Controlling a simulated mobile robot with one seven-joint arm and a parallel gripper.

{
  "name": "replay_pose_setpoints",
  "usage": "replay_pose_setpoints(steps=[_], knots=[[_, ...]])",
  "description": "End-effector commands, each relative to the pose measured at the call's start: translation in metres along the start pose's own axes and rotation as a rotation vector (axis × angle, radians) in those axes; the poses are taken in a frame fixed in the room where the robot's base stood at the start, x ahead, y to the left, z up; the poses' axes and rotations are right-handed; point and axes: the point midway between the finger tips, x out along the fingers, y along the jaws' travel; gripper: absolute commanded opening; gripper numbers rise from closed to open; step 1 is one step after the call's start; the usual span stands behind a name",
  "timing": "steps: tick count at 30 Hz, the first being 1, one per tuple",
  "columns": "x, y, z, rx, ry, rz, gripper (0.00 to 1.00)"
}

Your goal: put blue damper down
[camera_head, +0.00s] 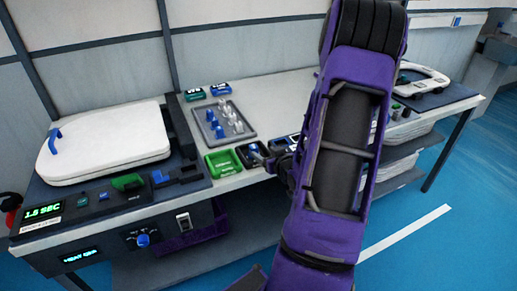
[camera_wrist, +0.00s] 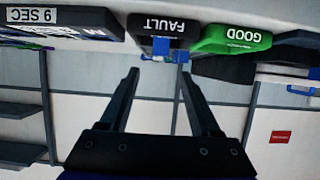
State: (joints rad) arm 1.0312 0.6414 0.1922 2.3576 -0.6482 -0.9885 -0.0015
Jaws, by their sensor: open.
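A blue damper (camera_wrist: 160,47) shows in the wrist view at the edge of the black bin marked FAULT (camera_wrist: 163,23), just beyond my fingertips. My gripper (camera_wrist: 158,73) is open, its two dark fingers apart with nothing clearly between them. I cannot tell whether the damper rests in the bin or on its rim. The green bin marked GOOD (camera_wrist: 235,37) sits beside the FAULT bin. In the head view, the green bin (camera_head: 223,162) and the dark bin (camera_head: 246,161) stand at the table's front edge. My arm hides most of my gripper there.
A grey tray (camera_head: 211,133) holds several blue and white dampers behind the bins. A white toilet seat (camera_head: 105,140) lies on the test station at left, and another seat (camera_head: 425,78) is at right. Small green (camera_head: 194,94) and blue (camera_head: 221,88) labelled items stand at the back.

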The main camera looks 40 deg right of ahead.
Motion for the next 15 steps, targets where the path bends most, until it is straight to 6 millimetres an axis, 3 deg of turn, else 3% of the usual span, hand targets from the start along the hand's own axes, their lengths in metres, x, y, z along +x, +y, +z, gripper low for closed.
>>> replay_pose_setpoints(steps=[6, 15], knots=[[-0.030, 0.000, 0.000, 0.000, 0.000, 0.000, 0.64], [-0.037, 0.000, 0.000, 0.001, 0.000, 0.000, 0.64]])
